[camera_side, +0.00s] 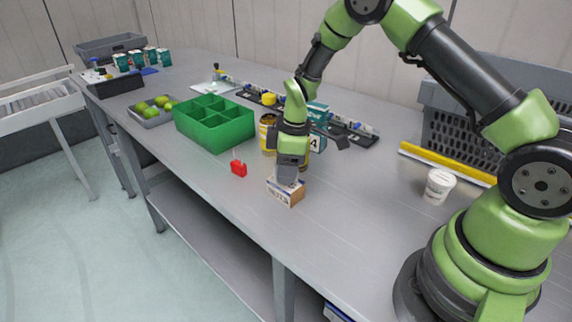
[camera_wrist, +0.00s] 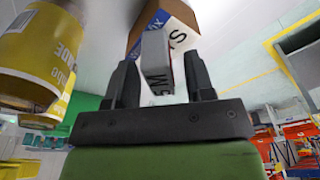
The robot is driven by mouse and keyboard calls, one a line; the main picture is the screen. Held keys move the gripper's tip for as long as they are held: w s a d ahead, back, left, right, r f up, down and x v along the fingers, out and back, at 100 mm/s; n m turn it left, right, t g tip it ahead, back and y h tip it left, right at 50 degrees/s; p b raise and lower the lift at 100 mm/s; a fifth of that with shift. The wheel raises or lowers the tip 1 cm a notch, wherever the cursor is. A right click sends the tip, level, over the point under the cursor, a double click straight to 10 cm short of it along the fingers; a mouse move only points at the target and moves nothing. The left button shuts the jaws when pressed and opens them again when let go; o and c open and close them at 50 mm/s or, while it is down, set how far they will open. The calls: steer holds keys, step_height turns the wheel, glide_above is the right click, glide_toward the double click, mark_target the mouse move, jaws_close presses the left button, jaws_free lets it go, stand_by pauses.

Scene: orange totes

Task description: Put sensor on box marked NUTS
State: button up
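A small brown box (camera_side: 286,192) with a white and blue label stands on the bench in the side view. It also shows in the wrist view (camera_wrist: 183,38), with only part of its lettering visible; I cannot read NUTS on it. A small grey block, likely the sensor (camera_wrist: 155,48), is between my fingers in front of the box. My gripper (camera_side: 288,168) points down over the box, with the grey block low at its tips. In the wrist view both dark fingers of my gripper (camera_wrist: 160,75) flank the block; whether they press on it is unclear.
A yellow-labelled can (camera_wrist: 35,50) is close left of my fingers. A green divided tote (camera_side: 213,122), a red part (camera_side: 238,168) and a teal carton (camera_side: 317,115) are nearby. A white cup (camera_side: 439,186) stands right. The bench front is clear.

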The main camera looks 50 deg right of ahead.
steer(key=s+r+m+t, duration=0.1)
steer(key=s+r+m, duration=0.15)
steer(key=r, duration=0.75)
steer(key=s+r+m+t, duration=0.1)
steer(key=s+r, duration=0.2)
steer(key=r, duration=0.6)
steer(key=s+a+r+m+t, duration=0.2)
steer(key=s+r+m, duration=0.1)
steer(key=s, duration=0.5)
steer(key=s+a+r+m+t+y, duration=0.1)
steer(key=s+a+r+m+t, duration=0.1)
steer(key=s+m, duration=0.4)
steer(key=s+r, duration=0.1)
steer(key=s, duration=0.2)
steer(key=shift+a, duration=0.4)
